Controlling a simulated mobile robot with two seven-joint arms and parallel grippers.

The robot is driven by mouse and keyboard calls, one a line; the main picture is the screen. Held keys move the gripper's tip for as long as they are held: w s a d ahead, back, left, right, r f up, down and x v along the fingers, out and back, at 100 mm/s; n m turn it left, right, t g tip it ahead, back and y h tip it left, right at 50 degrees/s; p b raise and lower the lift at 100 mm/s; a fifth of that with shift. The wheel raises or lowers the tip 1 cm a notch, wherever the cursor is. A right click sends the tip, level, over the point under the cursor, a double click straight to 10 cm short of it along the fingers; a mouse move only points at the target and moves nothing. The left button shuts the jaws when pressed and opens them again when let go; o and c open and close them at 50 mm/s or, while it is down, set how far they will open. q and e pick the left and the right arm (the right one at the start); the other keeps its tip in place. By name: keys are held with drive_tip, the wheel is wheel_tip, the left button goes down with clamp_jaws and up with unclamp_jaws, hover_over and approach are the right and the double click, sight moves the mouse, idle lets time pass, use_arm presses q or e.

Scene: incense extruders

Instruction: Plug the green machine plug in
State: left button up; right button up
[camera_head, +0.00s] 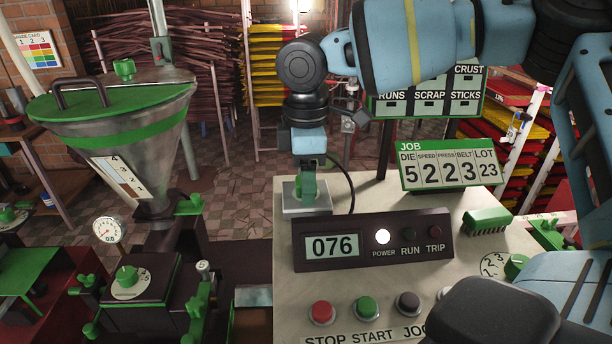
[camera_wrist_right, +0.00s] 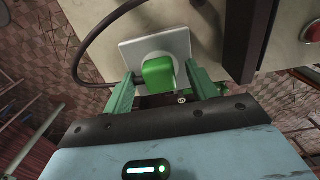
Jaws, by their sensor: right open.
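The green plug (camera_wrist_right: 158,75) sits on the pale square socket plate (camera_wrist_right: 182,44), upright against its face in the right wrist view. Whether its pins are fully in is hidden. My right gripper (camera_wrist_right: 160,70) is open, with one green finger on either side of the plug and gaps showing beside it. In the head view my right gripper (camera_head: 307,170) points down over the same socket plate (camera_head: 305,210), at the back left of the pale console top. A black cord (camera_head: 350,184) curves beside the socket. My left gripper is not in view.
The dark control panel (camera_head: 374,240) reads 076, with its white power lamp (camera_head: 382,237) lit. Red, green and dark buttons (camera_head: 367,307) stand in front. A green job sign (camera_head: 449,166) rises behind. The extruder hopper (camera_head: 125,125) stands at the left.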

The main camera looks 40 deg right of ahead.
drive_tip(key=shift+r, duration=3.95)
